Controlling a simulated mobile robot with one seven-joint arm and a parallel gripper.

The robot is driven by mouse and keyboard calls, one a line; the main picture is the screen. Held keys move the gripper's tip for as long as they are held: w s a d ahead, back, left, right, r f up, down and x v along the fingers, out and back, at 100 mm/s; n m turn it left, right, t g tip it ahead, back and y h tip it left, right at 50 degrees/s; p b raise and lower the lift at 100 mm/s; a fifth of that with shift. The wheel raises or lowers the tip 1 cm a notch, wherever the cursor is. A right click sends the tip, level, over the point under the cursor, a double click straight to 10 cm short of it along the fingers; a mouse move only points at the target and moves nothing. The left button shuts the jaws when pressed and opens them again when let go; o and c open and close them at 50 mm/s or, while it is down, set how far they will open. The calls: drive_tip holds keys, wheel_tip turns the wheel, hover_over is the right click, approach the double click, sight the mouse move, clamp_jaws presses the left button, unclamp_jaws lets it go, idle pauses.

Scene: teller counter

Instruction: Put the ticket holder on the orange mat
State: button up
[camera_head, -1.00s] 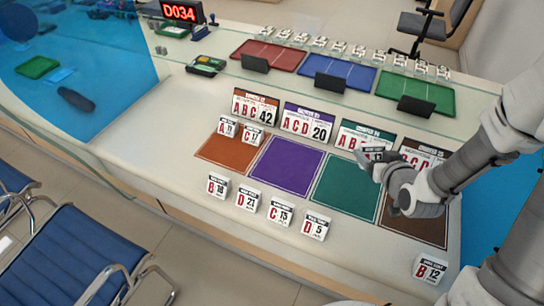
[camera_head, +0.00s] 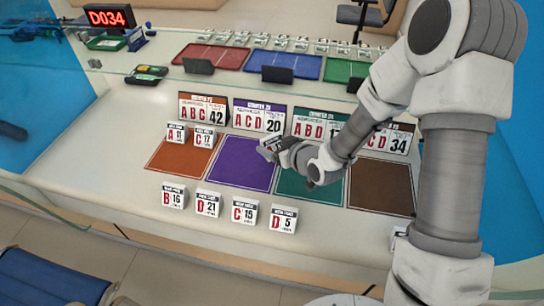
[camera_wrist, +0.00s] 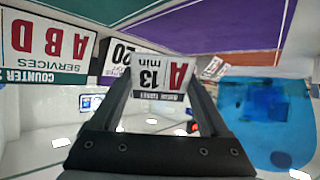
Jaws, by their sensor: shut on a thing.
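My gripper (camera_head: 277,150) is shut on a white ticket holder (camera_head: 269,147) marked A 13 min. The wrist view shows the holder (camera_wrist: 160,78) upside down between the two fingers (camera_wrist: 158,92). In the head view it is above the border of the purple and green mats, to the right of the orange mat. The orange mat (camera_head: 178,162) lies at the left of the mat row. Two ticket holders, A 11 (camera_head: 176,133) and C 17 (camera_head: 204,137), stand near its far edge. Its near part is bare.
Purple (camera_head: 240,168), green (camera_head: 300,190) and brown (camera_head: 380,188) mats continue rightward. Counter signs (camera_head: 203,107) stand behind the mats. Several ticket holders, such as B 16 (camera_head: 173,196), stand in front. My arm partly hides another at right.

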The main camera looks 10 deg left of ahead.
drive_tip(key=shift+w+a+f, duration=0.15)
drive_tip(key=shift+a+f, duration=0.05)
drive_tip(key=shift+f, duration=0.2)
drive_tip(key=shift+f+b, duration=0.35)
drive_tip(key=shift+f, duration=1.4)
drive_tip(key=shift+f, duration=0.1)
drive_tip(key=shift+f, duration=0.15)
drive_tip(key=o, duration=1.2)
drive_tip(key=shift+o, duration=0.2)
drive_tip(key=shift+r, duration=0.35)
drive_tip(key=p+v, duration=0.2)
drive_tip(key=v, duration=1)
drive_tip(key=shift+f, duration=0.1)
